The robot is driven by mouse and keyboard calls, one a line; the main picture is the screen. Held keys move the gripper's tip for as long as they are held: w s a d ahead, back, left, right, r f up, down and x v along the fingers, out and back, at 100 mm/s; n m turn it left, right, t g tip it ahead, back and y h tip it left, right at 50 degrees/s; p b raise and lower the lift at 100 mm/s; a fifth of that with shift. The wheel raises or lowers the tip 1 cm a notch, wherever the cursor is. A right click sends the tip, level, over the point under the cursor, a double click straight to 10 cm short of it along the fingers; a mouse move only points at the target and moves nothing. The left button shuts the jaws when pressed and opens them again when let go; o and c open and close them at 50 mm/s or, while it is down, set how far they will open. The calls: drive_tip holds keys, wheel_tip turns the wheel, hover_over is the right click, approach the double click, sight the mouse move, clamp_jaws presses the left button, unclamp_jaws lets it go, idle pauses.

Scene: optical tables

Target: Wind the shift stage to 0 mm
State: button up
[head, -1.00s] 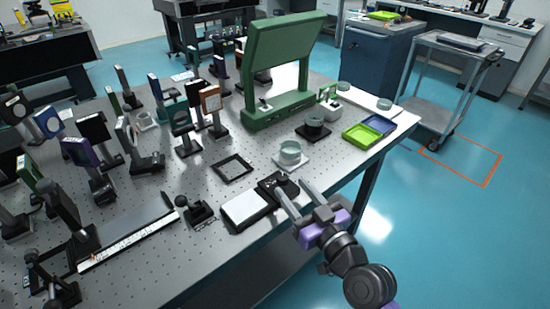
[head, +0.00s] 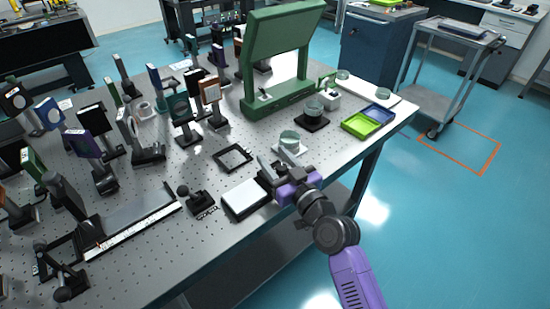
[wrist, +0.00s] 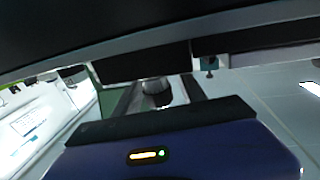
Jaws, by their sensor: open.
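A long dark rail with a white ruled strip (head: 130,228) lies at the lower left of the table in the head view; I take it for the shift stage, but its reading is too small to make out. A black upright carriage (head: 68,200) stands at its left part. A small black block with a ball-topped knob (head: 190,195) sits by its right end. My gripper (head: 268,172) is open near the table's front edge, right of these, over a small black unit beside a white-topped pad (head: 245,198). My fingers partly hide that unit. In the wrist view a small grey rounded part (wrist: 157,88) shows between dark shapes.
A black square frame (head: 233,157) and a glass dish on a white base (head: 290,143) lie close to my gripper. Several upright optic mounts crowd the left of the table. A green stand (head: 280,55) and a lime tray (head: 357,124) are farther back.

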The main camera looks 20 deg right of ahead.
clamp_jaws()
drive_tip(key=y+b, duration=0.1)
drive_tip(key=b, duration=0.2)
drive_tip(key=shift+f+n+b, duration=0.3)
drive_tip(key=shift+f+n, duration=0.05)
drive_tip(key=shift+n, duration=0.05)
drive_tip(key=y+b, duration=0.1)
drive_tip(key=b, duration=0.1)
drive_tip(key=n+y+b, duration=0.1)
drive_tip(key=b, duration=0.1)
drive_tip(key=shift+s+a+g, duration=0.1)
drive_tip(key=shift+a+g, duration=0.1)
drive_tip(key=shift+g, duration=0.1)
drive_tip(key=n+g+y+b, duration=0.1)
drive_tip(key=n+y+b, duration=0.1)
drive_tip(key=b, duration=0.2)
drive_tip(key=a+n+g+y+b, duration=0.1)
drive_tip(key=y+b, duration=0.2)
drive_tip(key=b, duration=0.1)
drive_tip(key=shift+s+r+n+g, duration=0.1)
drive_tip(key=shift+s+n+g, duration=0.1)
drive_tip(key=shift+n+g, duration=0.15)
drive_tip(key=shift+s+a+r+n+g+y+b, duration=0.1)
drive_tip(key=shift+s+a+n+g+y+b, duration=0.05)
drive_tip(key=shift+n+g+y+b, duration=0.5)
drive_tip(key=shift+s+a+r+n+g+y+b, duration=0.1)
drive_tip(key=shift+n+g+y+b, duration=0.4)
drive_tip(key=shift+y+b, duration=0.2)
unclamp_jaws()
